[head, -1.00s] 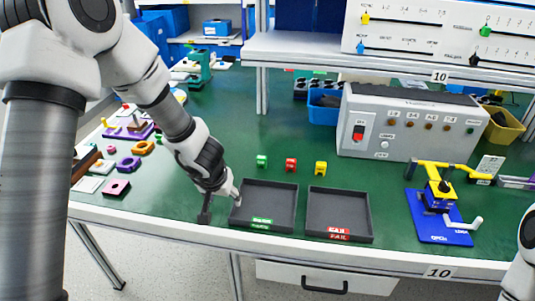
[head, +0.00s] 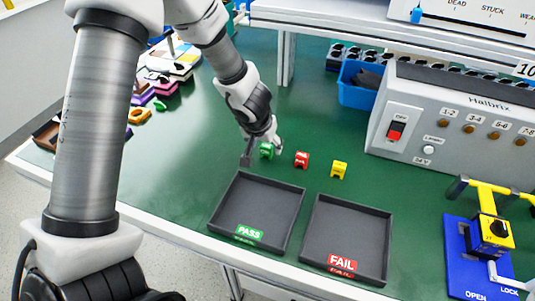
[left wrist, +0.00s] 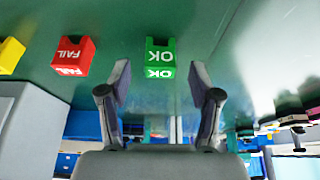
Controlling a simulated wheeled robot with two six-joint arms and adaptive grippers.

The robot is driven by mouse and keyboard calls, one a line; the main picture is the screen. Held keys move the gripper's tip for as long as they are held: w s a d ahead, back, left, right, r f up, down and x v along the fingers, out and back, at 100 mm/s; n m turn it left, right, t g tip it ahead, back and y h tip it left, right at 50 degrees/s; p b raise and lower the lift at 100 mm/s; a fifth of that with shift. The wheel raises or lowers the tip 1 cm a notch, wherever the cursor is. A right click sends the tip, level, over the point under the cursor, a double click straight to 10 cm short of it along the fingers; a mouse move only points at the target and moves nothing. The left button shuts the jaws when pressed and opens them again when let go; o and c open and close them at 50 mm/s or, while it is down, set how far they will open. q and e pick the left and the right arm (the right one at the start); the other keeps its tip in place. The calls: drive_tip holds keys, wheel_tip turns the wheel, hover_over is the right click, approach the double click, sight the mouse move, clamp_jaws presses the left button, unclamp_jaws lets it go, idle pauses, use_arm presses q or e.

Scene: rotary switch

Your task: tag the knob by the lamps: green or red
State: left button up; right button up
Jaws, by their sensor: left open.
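A green tag (head: 266,150) marked OK stands on the table. It also shows in the left wrist view (left wrist: 160,58), between and just beyond the open fingertips. My left gripper (head: 262,158) is open around or close beside it; contact cannot be told. A red tag (head: 302,159) marked FAIL and a yellow tag (head: 339,169) stand to its right. The grey tester box (head: 450,120) has a red switch (head: 396,130) and a row of amber-brown lamps (head: 469,129). My right gripper is out of view.
A dark PASS tray (head: 257,206) and a dark FAIL tray (head: 346,235) lie at the table's front. A blue bin (head: 358,87) stands at the back. Coloured parts lie at the far left. The green table between is clear.

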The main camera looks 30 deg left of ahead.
sight(266, 147)
use_arm(q)
drive_tip(key=x, duration=0.3)
drive_tip(key=shift+w+f+b, duration=0.25)
drive_tip(key=shift+f+b, duration=0.05)
drive_tip(key=shift+b, duration=0.05)
drive_tip(key=shift+s+r, duration=0.1)
drive_tip(key=shift+r, duration=0.15)
drive_tip(key=shift+s+r, duration=0.1)
drive_tip(key=shift+s, duration=0.05)
drive_tip(key=c, duration=1)
drive_tip(key=shift+o, duration=0.2)
